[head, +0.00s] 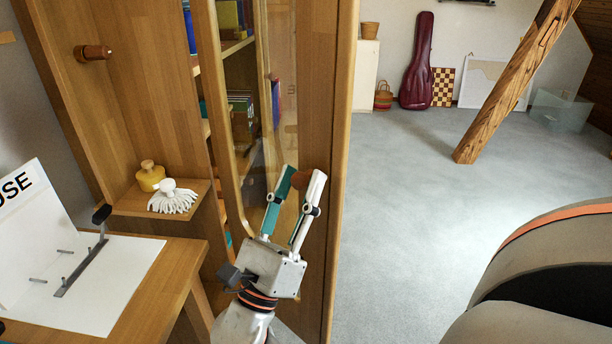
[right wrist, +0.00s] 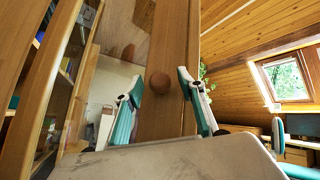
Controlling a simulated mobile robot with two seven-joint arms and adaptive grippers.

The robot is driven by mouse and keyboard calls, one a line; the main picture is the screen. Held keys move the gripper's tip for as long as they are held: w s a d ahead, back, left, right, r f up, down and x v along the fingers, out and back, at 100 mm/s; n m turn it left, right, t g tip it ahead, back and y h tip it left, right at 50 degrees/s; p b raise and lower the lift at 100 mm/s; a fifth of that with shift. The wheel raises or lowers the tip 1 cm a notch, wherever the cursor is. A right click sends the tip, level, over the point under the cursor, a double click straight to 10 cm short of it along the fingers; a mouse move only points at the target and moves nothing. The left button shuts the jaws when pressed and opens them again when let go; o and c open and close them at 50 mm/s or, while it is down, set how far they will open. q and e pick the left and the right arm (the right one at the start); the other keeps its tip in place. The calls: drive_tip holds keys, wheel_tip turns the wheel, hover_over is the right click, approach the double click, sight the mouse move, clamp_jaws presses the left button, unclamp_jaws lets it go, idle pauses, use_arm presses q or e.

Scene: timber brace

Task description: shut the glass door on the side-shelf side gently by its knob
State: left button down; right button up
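The glass door (head: 317,110) has a wooden frame around a clear pane. It stands ajar, with its wide stile towards me and cabinet shelves showing behind the glass. Its round brown knob (head: 300,179) shows between the fingertips of my right gripper (head: 303,174). In the right wrist view the knob (right wrist: 159,82) sits in the gap between the two spread fingers (right wrist: 158,84), with space on both sides. My right gripper is open and does not appear to touch the knob. My left gripper is not in view.
A wooden table (head: 180,262) with a white board stands at lower left. Open grey floor lies right, with a slanted timber post (head: 510,85).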

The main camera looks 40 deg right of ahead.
drive_tip(key=shift+d+r, duration=0.1)
drive_tip(key=shift+r, duration=0.05)
drive_tip(key=shift+c, duration=0.3)
clamp_jaws()
